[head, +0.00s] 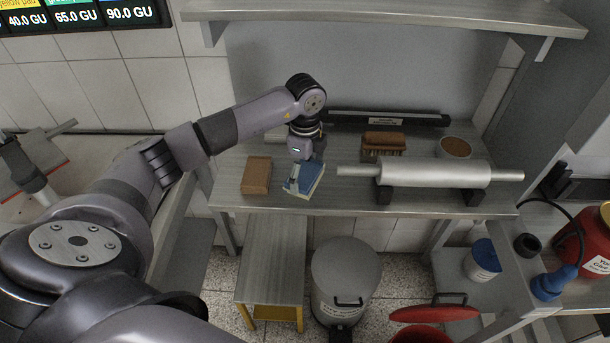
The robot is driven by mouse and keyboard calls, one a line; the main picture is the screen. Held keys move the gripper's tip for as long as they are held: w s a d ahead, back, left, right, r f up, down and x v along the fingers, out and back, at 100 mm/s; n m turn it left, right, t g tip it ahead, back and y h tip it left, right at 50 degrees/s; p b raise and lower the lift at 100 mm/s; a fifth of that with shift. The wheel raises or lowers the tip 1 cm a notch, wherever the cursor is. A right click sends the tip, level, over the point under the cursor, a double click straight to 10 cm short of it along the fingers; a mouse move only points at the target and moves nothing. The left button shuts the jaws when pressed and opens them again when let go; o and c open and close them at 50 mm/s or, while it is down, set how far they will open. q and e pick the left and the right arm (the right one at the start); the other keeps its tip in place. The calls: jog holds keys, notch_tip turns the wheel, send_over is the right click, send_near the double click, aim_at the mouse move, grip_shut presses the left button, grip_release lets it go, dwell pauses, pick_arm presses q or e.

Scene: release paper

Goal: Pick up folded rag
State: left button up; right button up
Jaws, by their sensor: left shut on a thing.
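The folded rag (310,181) is a small blue and white cloth bundle on the metal table (225,192), near its front edge. My left gripper (303,173) points down from above and is shut on the rag. The fingertips partly cover it, and I cannot tell whether the rag still touches the table. My right gripper is not in view.
A brown block (257,175) lies just left of the rag. A metal roller (435,174) on dark supports stands to the right. Behind are a brown brush-like item (383,143) and a round container (455,148). A shelf (390,14) hangs above.

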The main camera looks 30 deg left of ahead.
aim_at(305, 176)
pick_arm(q)
jog(key=shift+r+b, duration=0.6)
jog(key=shift+r, duration=0.2)
jog(key=shift+s+d+r+b, duration=0.3)
jog(key=shift+s+r+b, duration=0.25)
jog(key=shift+r, duration=0.2)
jog(key=s+d+b, duration=0.4)
jog(key=s+d, duration=0.4)
jog(key=s, duration=0.6)
jog(key=shift+s+d+r+b, duration=0.2)
jog(key=shift+d+b, duration=0.1)
jog(key=shift+d, duration=0.1)
jog(key=o, duration=0.7)
jog(key=c, duration=0.5)
